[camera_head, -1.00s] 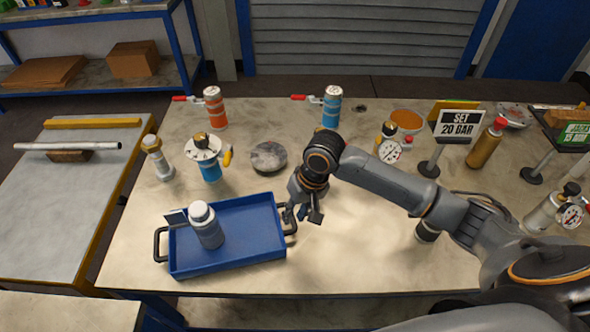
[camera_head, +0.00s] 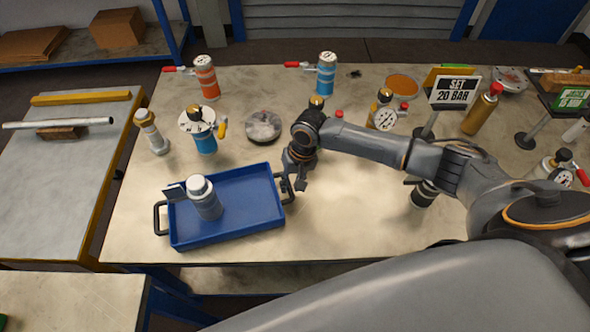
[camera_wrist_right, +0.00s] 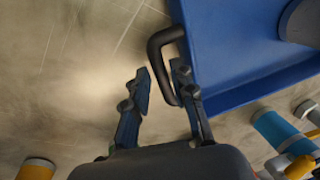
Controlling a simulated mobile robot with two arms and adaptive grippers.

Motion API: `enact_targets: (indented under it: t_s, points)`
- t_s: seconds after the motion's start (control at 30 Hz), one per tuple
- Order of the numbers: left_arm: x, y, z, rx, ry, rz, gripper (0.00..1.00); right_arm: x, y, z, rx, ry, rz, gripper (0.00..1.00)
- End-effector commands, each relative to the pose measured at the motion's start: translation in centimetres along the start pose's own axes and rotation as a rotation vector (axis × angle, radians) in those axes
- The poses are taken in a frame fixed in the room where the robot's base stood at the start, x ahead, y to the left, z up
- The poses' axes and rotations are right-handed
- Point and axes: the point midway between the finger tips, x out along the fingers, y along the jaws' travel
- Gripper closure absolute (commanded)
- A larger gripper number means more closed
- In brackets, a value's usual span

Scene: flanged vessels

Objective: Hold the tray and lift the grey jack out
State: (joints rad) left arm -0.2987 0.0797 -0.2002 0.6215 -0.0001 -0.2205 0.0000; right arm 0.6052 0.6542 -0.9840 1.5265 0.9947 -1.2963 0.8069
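The blue tray (camera_head: 252,215) lies on the bench with a black handle at each end. The grey jack (camera_head: 205,203), a cylinder with a pale cap, stands upright in its left part. My right gripper (camera_head: 293,183) is at the tray's right handle; the handle (camera_wrist_right: 156,52) shows in the right wrist view. There my right gripper (camera_wrist_right: 160,80) has its fingers apart, one on the outer side of the handle bar and one on the tray side. Whether either finger touches the bar is unclear. The tray's wall (camera_wrist_right: 205,45) is beside the fingers. My left gripper is out of view.
Behind the tray stand a blue vessel with a white flange (camera_head: 205,142), a round grey disc (camera_head: 263,126), an orange cylinder (camera_head: 206,78) and a blue cylinder (camera_head: 326,75). A "SET 20 BAR" sign (camera_head: 455,92) stands at right. Bench left of the tray is clear.

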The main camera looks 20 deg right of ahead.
Motion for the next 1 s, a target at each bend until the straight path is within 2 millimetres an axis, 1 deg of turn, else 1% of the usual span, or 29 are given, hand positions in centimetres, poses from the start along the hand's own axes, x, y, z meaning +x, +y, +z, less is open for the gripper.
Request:
enact_targets:
  t_s: [0.03, 0.1, 0.2, 0.3, 0.53, 0.57, 0.6, 0.67, 0.7, 1.0]
  points:
    - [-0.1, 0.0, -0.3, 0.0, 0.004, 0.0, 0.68, 0.7, -0.1, 0.0, 0.001, -0.003, 0.0, 0.75]
    - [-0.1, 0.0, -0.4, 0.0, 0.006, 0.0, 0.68, 1.4, -0.1, 0.0, 0.001, -0.002, 0.0, 0.75]
    - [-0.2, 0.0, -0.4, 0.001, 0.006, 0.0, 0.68, 2.1, 0.0, 0.0, 0.001, 0.0, -0.001, 0.75]
    - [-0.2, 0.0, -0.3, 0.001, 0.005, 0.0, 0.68, 2.5, 0.0, 0.0, 0.0, 0.0, 0.0, 0.75]
    - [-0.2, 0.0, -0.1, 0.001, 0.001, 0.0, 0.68, 2.5, 0.0, 0.0, 0.0, 0.0, 0.0, 0.75]
    - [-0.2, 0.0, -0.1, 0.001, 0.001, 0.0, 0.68, 2.5, 0.0, 0.0, 0.0, 0.0, 0.0, 0.77]
    - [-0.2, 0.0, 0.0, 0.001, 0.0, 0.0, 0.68, 2.5, 0.0, 0.0, 0.0, 0.0, 0.0, 0.85]
    - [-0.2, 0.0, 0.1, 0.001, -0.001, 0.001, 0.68, 2.5, 0.0, 0.0, 0.0, 0.0, 0.0, 0.97]
    - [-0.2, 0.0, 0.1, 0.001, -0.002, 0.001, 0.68, 2.5, 0.0, 0.0, 0.0, 0.0, 0.0, 1.0]
    - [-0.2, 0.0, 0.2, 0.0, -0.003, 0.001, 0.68, 2.5, 0.0, 0.0, 0.0, 0.0, 0.0, 1.0]
